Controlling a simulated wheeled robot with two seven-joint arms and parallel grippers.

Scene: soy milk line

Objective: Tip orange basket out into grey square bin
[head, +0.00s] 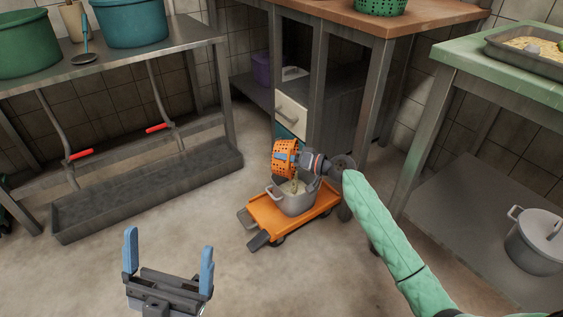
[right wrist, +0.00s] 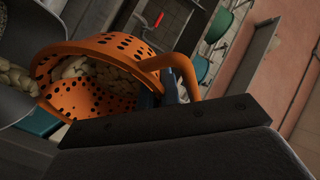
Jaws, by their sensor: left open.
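The orange perforated basket (head: 284,158) is held in the air, tilted, above the back of a grey bin (head: 298,206). Pale pieces are still inside the basket (right wrist: 62,98) in the right wrist view. My right gripper (head: 309,163) is at its handle side and appears shut on it; the fingertips are mostly hidden. The grey bin stands on an orange cart (head: 268,217) and holds pale pieces; whether it is square is hard to tell. A grey container with pale pieces (right wrist: 22,133) shows at the left of the wrist view. My left gripper (head: 170,262) is open and empty over the floor.
A steel table with green and teal tubs (head: 137,22) stands at the left above a floor trough (head: 150,190). A brown-topped counter (head: 350,18) is behind the cart. Floor at the front is clear.

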